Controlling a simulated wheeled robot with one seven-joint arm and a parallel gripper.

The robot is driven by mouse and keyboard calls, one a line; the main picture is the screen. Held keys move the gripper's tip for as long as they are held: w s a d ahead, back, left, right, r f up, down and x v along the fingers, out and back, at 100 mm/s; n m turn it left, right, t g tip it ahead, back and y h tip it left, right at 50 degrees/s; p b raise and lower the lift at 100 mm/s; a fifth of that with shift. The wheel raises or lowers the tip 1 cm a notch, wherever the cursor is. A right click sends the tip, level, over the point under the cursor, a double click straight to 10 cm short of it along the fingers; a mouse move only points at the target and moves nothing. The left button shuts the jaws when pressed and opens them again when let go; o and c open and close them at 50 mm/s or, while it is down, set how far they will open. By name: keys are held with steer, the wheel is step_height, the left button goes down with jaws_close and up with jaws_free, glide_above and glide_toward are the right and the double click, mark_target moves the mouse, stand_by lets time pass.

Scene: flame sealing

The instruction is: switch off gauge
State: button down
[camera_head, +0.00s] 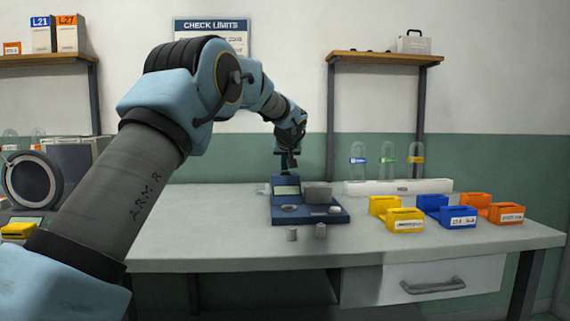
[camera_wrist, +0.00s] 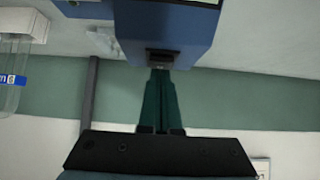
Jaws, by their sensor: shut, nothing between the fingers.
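The gauge (camera_head: 310,217) is a dark blue device on the table, with a flat base, an upright part with a pale display (camera_head: 286,190) and a grey block on the base. In the wrist view its blue housing (camera_wrist: 190,35) fills the top middle, with a dark recessed slot or switch (camera_wrist: 163,56) at its lower edge. My gripper (camera_head: 286,166) is over the back of the upright part. In the wrist view my gripper (camera_wrist: 160,72) has its green fingers together, tips right at the dark slot. I cannot tell whether they touch or which way the switch is set.
Yellow (camera_head: 405,222), blue (camera_head: 458,218) and orange (camera_head: 506,213) bins are at right. A white rack (camera_head: 397,187) with glass tubes stands behind them. The table's left-middle is clear.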

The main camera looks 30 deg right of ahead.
steer(key=shift+w+r, duration=0.1)
steer(key=shift+w+d+r+p, duration=0.2)
steer(key=shift+w+p, duration=0.2)
steer(key=shift+p, duration=0.4)
steer(key=shift+w+d, duration=0.1)
steer(key=shift+w, duration=0.1)
steer(key=shift+r+p, duration=0.4)
steer(key=shift+p, duration=0.05)
step_height(320, 180, up, 4)
steer(key=shift+d+p, duration=0.1)
steer(key=shift+p, duration=0.95)
steer(key=w+r+b+v, duration=0.1)
steer(key=v, duration=0.8)
steer(key=shift+d+b, duration=0.15)
steer(key=shift+b, duration=0.2)
